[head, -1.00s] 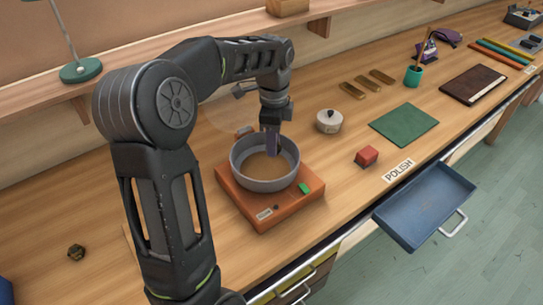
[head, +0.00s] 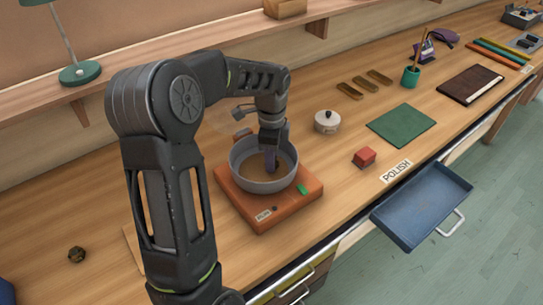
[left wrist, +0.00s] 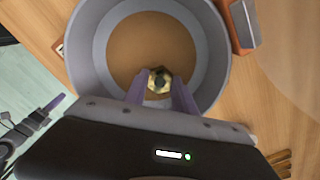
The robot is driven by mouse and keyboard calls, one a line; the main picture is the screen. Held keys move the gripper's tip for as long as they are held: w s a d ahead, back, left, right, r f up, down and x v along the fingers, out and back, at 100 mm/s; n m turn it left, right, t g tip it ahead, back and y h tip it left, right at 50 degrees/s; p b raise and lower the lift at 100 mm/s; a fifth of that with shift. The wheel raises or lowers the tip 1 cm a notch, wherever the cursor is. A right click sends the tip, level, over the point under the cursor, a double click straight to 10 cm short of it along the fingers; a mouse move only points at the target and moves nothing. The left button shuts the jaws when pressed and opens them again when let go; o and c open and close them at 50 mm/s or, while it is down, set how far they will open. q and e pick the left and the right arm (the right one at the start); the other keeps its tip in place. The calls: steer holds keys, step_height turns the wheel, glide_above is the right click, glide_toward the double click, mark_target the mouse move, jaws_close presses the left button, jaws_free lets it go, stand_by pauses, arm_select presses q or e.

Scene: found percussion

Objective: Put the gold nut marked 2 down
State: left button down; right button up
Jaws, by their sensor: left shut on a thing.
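The gold nut (left wrist: 159,79) is between the purple fingertips of my left gripper (left wrist: 158,90) in the left wrist view. No number can be read on it. My left gripper is shut on it, pointing down inside the round grey pan (head: 246,183). The pan also fills much of the left wrist view (left wrist: 82,55) and has a brown floor. In the head view the left gripper (head: 270,168) is low inside the pan, and the nut cannot be made out there. Part of my right gripper (left wrist: 50,108) shows at the left wrist view's edge; its jaw state is unclear.
The pan sits on an orange base (head: 262,216) with a green button (head: 304,189). A dark nut-like piece (head: 76,254) lies at left. A lidded pot (head: 327,121), red block (head: 364,157) and green mat (head: 403,125) stand right. A blue drawer (head: 420,205) is open.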

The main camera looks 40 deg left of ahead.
arm_select(q)
steer(key=shift+f, duration=0.1)
steer(key=shift+f, duration=0.15)
steer(key=c, duration=1)
jaws_free()
steer(key=shift+r, duration=0.2)
step_height(320, 180, up, 12)
steer(key=shift+r+b, duration=0.1)
steer(key=shift+b, duration=0.5)
